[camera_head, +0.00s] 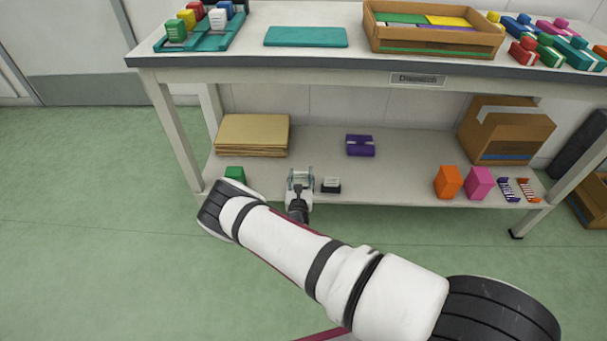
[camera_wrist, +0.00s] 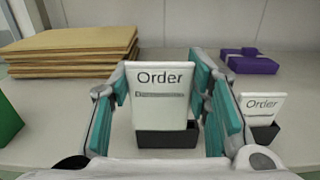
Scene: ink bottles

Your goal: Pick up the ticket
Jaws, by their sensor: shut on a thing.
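A white ticket (camera_wrist: 163,95) marked "Order" stands upright between the teal-padded fingers of my gripper (camera_wrist: 162,78) in the wrist view. My gripper is shut on this ticket. A black holder (camera_wrist: 165,139) shows at the ticket's lower edge; I cannot tell whether the ticket is clear of it. A second "Order" ticket (camera_wrist: 262,107) stands in its own black holder just right of the right finger. In the head view, my gripper (camera_head: 299,176) is at the front of the lower shelf, and the second ticket's black holder (camera_head: 331,187) is beside it.
On the lower shelf (camera_head: 390,185), a stack of tan envelopes (camera_head: 253,134) lies behind left and a purple package (camera_head: 361,145) behind right. A green box (camera_head: 235,174) is close on the left. Orange (camera_head: 448,182) and pink (camera_head: 480,182) boxes stand right. The tabletop (camera_head: 200,62) overhangs the shelf.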

